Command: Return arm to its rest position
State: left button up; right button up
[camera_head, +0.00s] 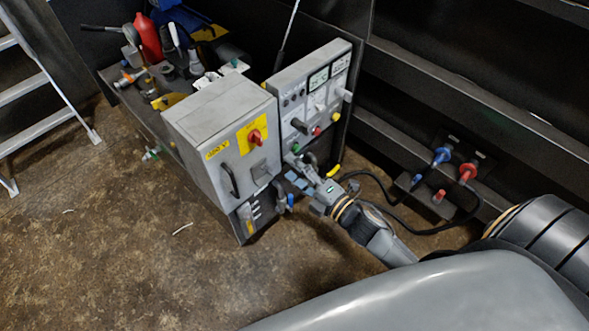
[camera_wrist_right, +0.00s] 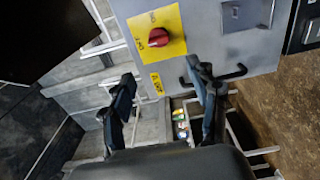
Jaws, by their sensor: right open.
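My right arm (camera_head: 375,232) reaches in from the lower right in the head view. My right gripper (camera_head: 290,178) is close in front of the grey electrical cabinet and the control panel, near their lower front. In the wrist view the two dark fingers of the right gripper (camera_wrist_right: 165,92) are spread apart with nothing between them. The grey cabinet (camera_head: 190,115) carries a red rotary switch on a yellow plate (camera_head: 253,136); the switch also shows above the fingers in the wrist view (camera_wrist_right: 155,37). My left gripper is not in view.
The control panel (camera_head: 318,85) has gauges and coloured buttons. A cluttered bench (camera_head: 143,107) stands behind the cabinet. A ladder (camera_head: 35,95) stands at left. The brown floor (camera_head: 110,240) is mostly clear.

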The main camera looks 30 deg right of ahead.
jog(key=s+d+f+m+g+h+p, duration=0.15)
jog(key=s+f+m, duration=0.25)
jog(key=f, duration=0.5)
jog(key=s+d+f+m+g+h, duration=0.2)
jog(key=s+f+m+g, duration=0.1)
jog(key=f, duration=0.6)
jog(key=s+d+f+m+g+h, duration=0.1)
jog(key=s+f+m+g+h, duration=0.2)
jog(key=f, duration=0.6)
jog(key=s+f+m+g, duration=0.2)
jog(key=s+f, duration=0.3)
jog(key=s, duration=0.5)
jog(key=s+a+f+m+g+p, duration=0.1)
jog(key=s+f+m+g, duration=0.2)
jog(key=s, duration=0.6)
jog(key=s+f+m+g, duration=0.3)
jog(key=s+f, duration=0.4)
jog(key=s, duration=0.3)
jog(key=shift+s+a+m+p, duration=0.3)
jog(key=shift+a+m+p, duration=0.1)
jog(key=shift+m, duration=0.5)
